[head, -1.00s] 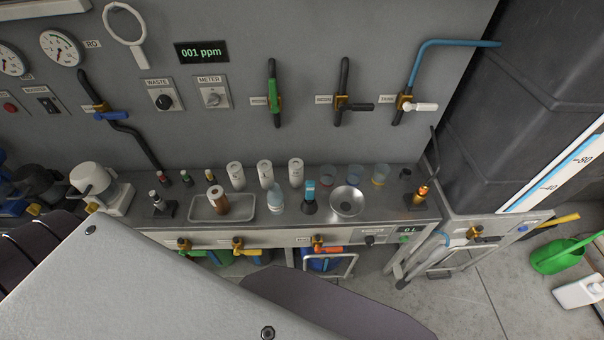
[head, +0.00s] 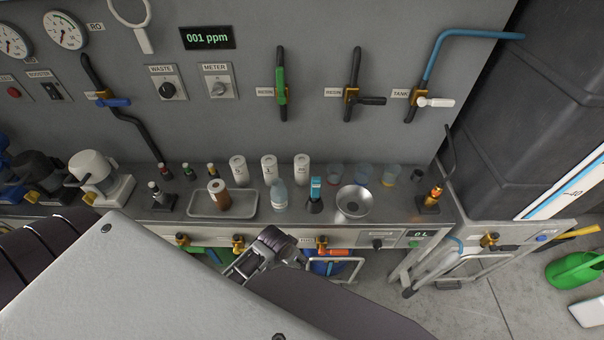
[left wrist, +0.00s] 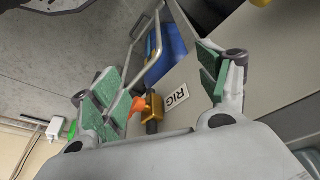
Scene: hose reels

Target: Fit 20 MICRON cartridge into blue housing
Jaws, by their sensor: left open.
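Three white cylindrical cartridges stand in a row at the back of the bench: left (head: 238,169), middle (head: 270,169) and right (head: 302,169). Their labels are too small to read, so I cannot tell which is 20 MICRON. A brown cylinder (head: 218,196) stands in the shallow tray (head: 196,211). A blue body (head: 328,266) shows under the bench, also in the left wrist view (left wrist: 166,54); I cannot tell whether it is the blue housing. My left gripper (head: 252,262) is below the bench's front edge; in the left wrist view (left wrist: 160,86) its green-padded fingers are apart and empty. My right gripper is out of view.
Valves line the front edge, including an orange-handled one (head: 325,252). A metal frame (head: 333,283) projects below.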

